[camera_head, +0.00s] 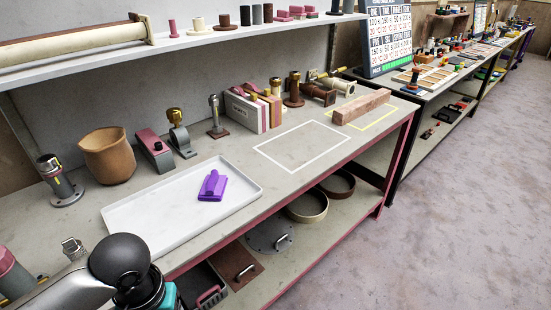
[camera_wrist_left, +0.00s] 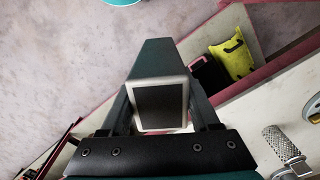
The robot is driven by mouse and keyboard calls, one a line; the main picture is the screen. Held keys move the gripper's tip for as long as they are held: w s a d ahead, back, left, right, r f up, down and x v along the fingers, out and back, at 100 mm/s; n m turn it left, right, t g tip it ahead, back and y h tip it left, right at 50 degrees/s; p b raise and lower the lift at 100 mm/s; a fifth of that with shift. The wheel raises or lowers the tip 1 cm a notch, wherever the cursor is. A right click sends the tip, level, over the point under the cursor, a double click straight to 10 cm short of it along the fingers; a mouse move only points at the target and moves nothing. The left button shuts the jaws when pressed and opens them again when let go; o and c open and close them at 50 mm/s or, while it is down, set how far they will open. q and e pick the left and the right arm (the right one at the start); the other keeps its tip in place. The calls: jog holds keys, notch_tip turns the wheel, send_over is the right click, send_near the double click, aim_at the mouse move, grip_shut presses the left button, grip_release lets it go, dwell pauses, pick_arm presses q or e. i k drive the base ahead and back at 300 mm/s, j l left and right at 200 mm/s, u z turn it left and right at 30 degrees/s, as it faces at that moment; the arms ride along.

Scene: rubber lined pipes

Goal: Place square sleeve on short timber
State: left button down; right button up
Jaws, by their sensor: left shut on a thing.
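A reddish-brown timber block (camera_head: 362,106) lies on the yellow-outlined area at the table's far right end in the head view. In the left wrist view a dark grey-green square sleeve (camera_wrist_left: 160,57) with a pale lining around its square opening sits between the fingers of my left gripper (camera_wrist_left: 160,104). The gripper is shut on the sleeve and holds it over the table's edge, with floor beyond. In the head view my left arm is at the bottom left and its gripper is out of frame. My right gripper is in neither view.
A white tray (camera_head: 135,217) holds a purple object (camera_head: 212,186). A white-outlined area (camera_head: 303,146) between tray and timber is empty. Pipe fittings, pink-and-white blocks (camera_head: 246,112) and a brown cup (camera_head: 108,155) stand along the back. A shelf (camera_head: 215,35) runs above.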

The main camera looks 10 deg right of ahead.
aim_at(365, 99)
jog(key=i+l, duration=0.15)
jog(key=l, duration=0.2)
jog(key=i+l, duration=0.2)
jog(key=l, duration=0.2)
jog(key=i+l, duration=0.15)
jog(key=l, duration=0.2)
jog(key=i+l, duration=0.15)
jog(key=l, duration=0.2)
jog(key=i+l, duration=0.2)
jog(key=l, duration=0.2)
jog(key=i+l, duration=0.15)
jog(key=l, duration=0.2)
jog(key=i+l, duration=0.15)
jog(key=l, duration=0.2)
jog(key=i+l, duration=0.2)
jog(key=l, duration=0.2)
